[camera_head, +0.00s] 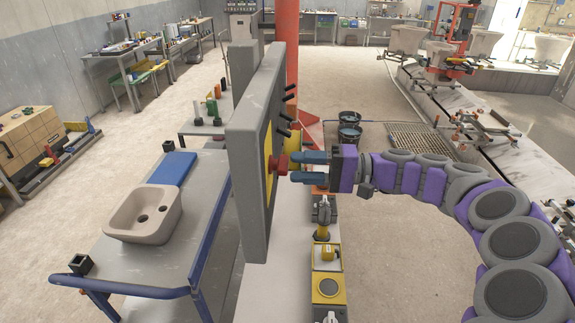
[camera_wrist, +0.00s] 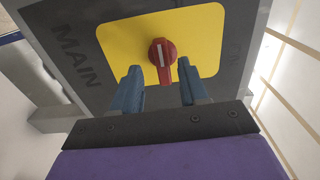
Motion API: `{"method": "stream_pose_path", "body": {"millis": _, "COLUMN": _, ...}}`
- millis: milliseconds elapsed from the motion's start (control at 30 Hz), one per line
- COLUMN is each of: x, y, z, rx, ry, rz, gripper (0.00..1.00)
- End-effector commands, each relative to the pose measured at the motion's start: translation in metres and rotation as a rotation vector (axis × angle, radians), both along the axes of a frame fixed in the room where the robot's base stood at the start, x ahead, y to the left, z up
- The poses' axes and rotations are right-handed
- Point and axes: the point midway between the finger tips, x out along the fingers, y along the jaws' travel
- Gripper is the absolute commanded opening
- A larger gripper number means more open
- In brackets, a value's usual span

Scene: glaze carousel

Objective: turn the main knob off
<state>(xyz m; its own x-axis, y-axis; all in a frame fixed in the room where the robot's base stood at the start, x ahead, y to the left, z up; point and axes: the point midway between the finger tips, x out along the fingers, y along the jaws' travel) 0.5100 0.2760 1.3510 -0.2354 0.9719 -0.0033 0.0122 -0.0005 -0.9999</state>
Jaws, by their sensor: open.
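The main knob is a red rotary knob (camera_wrist: 163,54) with a white line on its handle, on a yellow plate (camera_wrist: 201,33) of a grey panel marked MAIN. In the wrist view it sits just beyond and between my fingertips, its handle close to upright in the picture. In the head view the red knob (camera_head: 281,164) shows at the panel's right face, by my fingertips. My gripper (camera_head: 308,167) is open; its two blue fingers (camera_wrist: 160,82) stand either side of the knob's lower handle. I cannot tell whether they touch it.
The grey panel box (camera_head: 245,170) stands upright, with several black levers (camera_head: 284,113) above the knob. A blue-framed cart (camera_head: 131,262) with a beige basin (camera_head: 143,213) stands to its left. A yellow box (camera_head: 327,289) is below my gripper. Open floor lies at the back.

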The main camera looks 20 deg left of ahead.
Motion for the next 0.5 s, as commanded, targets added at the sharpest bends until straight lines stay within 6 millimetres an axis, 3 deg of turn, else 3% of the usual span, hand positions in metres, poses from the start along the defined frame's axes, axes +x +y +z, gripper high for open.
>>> {"method": "stream_pose_path", "body": {"millis": 200, "x": 0.014, "y": -0.052, "z": 0.0, "rx": 0.0, "ry": -0.001, "rz": -0.009, "gripper": 0.44}}
{"method": "stream_pose_path", "body": {"millis": 500, "x": 0.027, "y": -0.107, "z": -0.001, "rx": -0.002, "ry": 0.0, "rz": -0.006, "gripper": 0.44}}
